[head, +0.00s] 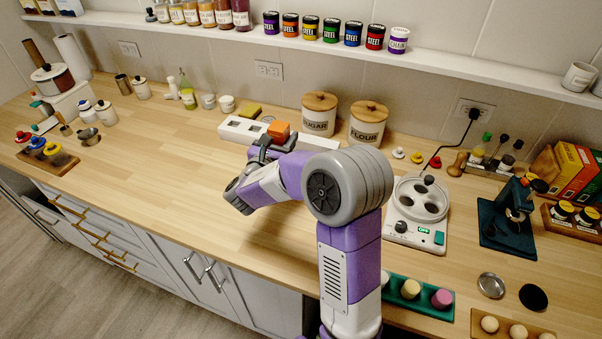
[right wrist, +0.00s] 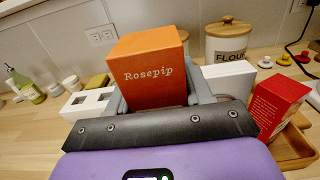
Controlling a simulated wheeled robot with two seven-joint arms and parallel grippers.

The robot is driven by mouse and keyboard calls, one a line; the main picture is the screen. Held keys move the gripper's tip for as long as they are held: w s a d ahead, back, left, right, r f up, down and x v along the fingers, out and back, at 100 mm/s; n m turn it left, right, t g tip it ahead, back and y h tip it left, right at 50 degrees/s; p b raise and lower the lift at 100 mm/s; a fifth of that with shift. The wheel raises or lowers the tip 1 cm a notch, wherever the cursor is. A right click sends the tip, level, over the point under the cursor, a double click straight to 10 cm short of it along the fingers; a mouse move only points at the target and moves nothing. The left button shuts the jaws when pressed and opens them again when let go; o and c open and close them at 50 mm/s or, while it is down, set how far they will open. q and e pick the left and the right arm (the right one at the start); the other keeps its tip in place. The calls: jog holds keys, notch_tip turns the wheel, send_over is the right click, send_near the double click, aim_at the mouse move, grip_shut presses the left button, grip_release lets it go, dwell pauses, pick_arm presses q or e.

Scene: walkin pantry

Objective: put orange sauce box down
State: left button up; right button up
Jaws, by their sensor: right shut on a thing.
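A white rack (head: 234,130) with square openings is at the back of the counter, behind the box. The rack (right wrist: 88,104) also shows on both sides of the box in the wrist view; its middle is hidden. I cannot tell whether the box touches it. My left gripper is out of view.
A yellow block (head: 250,110) sits at the rack's back. Sugar (head: 319,117) and flour (head: 367,128) canisters stand behind, to the right. The wrist view shows a red box (right wrist: 278,104) at a wooden tray (right wrist: 292,148).

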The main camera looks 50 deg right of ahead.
notch_tip(320, 180, down, 9)
jog(key=b, duration=0.2)
jog(key=shift+w+b, duration=0.1)
jog(key=shift+b, duration=0.2)
jog(key=shift+f, duration=0.2)
jog(key=o, duration=1.1)
jog(key=shift+o, duration=0.2)
jog(key=shift+r, duration=0.1)
jog(key=shift+r, duration=0.2)
jog(key=p+v, duration=0.1)
jog(key=v, duration=1.1)
jog(key=shift+f, duration=0.15)
